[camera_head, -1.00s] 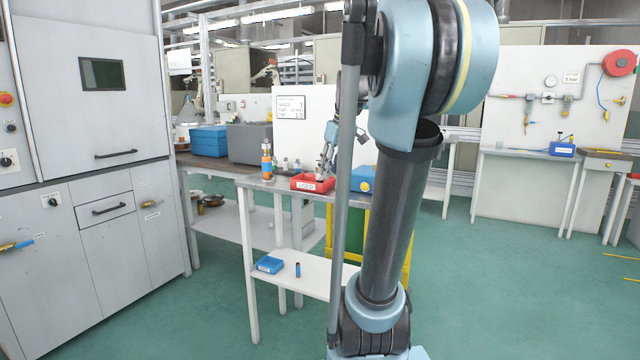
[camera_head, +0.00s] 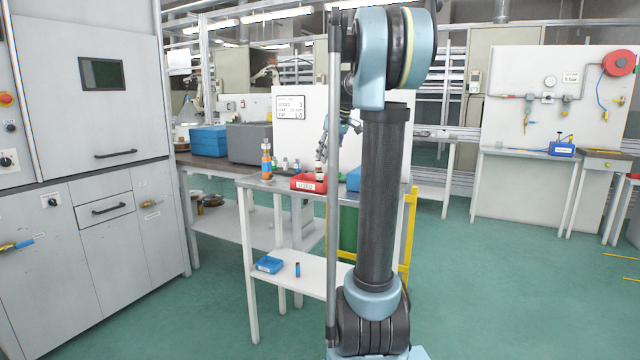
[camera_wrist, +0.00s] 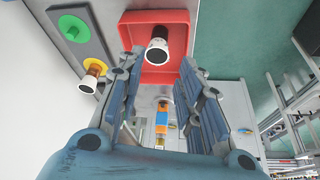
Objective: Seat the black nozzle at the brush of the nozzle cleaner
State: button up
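My gripper (camera_wrist: 160,62) is open in the wrist view, its two blue-grey fingers well apart with nothing clamped between them. A black nozzle (camera_wrist: 158,52) with a white round end stands in the red tray (camera_wrist: 128,38), framed between the fingertips and apart from them. In the head view my gripper (camera_head: 322,152) is above the red tray (camera_head: 301,186), small and partly behind my arm. A blue-and-orange upright device (camera_head: 267,162), perhaps the nozzle cleaner, stands left of the tray. It also shows between the fingers in the wrist view (camera_wrist: 162,122); its brush cannot be made out.
A grey board with green (camera_wrist: 72,28) and yellow pads lies beside the tray; another white-ended nozzle (camera_wrist: 90,78) stands at the yellow pad. A blue box (camera_head: 354,180) is right of the tray. Blue and grey crates (camera_head: 248,144) stand behind. A lower shelf holds a blue bin (camera_head: 268,265).

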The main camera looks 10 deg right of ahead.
aim_at(320, 176)
jog(key=x, duration=1)
jog(key=shift+w+f, duration=0.25)
jog(key=shift+f, duration=0.05)
grip_shut()
